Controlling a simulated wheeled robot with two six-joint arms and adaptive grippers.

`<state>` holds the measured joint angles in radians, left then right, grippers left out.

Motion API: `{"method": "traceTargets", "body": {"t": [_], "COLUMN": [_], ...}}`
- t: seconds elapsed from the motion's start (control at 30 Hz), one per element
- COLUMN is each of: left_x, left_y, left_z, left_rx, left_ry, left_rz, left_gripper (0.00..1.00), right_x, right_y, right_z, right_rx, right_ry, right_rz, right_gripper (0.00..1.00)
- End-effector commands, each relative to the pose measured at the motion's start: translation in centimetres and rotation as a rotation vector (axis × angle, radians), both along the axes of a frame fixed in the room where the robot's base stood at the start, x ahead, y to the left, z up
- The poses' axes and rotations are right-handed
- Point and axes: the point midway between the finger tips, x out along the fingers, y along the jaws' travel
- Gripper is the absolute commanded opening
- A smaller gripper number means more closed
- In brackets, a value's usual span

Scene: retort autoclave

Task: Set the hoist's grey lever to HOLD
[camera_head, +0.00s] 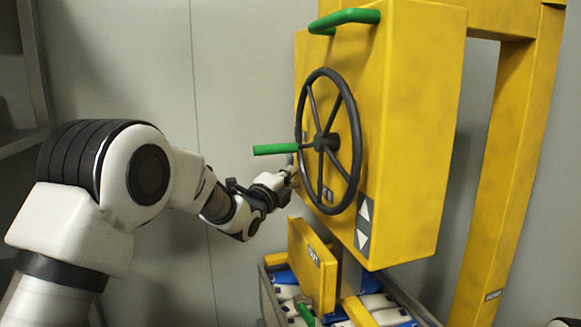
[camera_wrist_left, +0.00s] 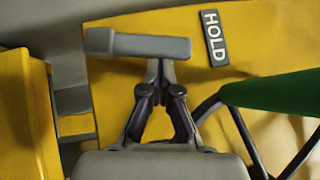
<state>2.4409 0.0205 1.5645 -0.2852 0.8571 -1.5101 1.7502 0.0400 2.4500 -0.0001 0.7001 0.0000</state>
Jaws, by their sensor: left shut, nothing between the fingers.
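The grey lever (camera_wrist_left: 145,45) shows in the left wrist view as a bar lying nearly level across the upper left of the picture. The black HOLD label (camera_wrist_left: 214,38) is on the yellow face just right of the bar's right end. My left gripper (camera_wrist_left: 160,66) is shut and empty, its tips at the lower edge of the bar; I cannot tell whether they touch it. In the head view my left gripper (camera_head: 291,176) is at the left side of the yellow hoist housing (camera_head: 410,130), beside the handwheel, and the lever is mostly hidden there.
The black handwheel (camera_head: 354,150) with its green handle (camera_head: 275,149) is close to my left gripper; a green grip (camera_wrist_left: 270,90) also shows at right in the wrist view. A yellow flap (camera_head: 312,265) and a crate of packs (camera_head: 267,298) are below. A green bar (camera_head: 345,18) is above.

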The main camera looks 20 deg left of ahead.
Motion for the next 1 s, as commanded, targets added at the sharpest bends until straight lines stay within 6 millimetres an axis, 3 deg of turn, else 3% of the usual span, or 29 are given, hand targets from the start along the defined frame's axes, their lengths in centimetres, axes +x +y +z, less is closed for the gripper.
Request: {"method": "traceTargets", "body": {"t": [0.03, 0.3, 1.0], "left_x": [0.2, 0.9, 1.3], "left_y": [0.2, 0.7, 0.9], "left_z": [0.8, 1.0, 1.3], "left_rx": [-0.020, -0.069, -0.067], "left_ry": [0.026, 0.099, 0.092], "left_rz": [0.001, 0.001, 0.000], "left_gripper": [0.00, 0.00, 0.00], "right_x": [0.0, 0.0, 0.0], "right_y": [0.0, 0.0, 0.0], "right_z": [1.0, 2.2, 2.5], "right_rx": [0.000, 0.000, 0.000], "right_ry": [0.000, 0.000, 0.000], "right_rz": [0.000, 0.000, 0.000], "right_gripper": [0.00, 0.00, 0.00]}}
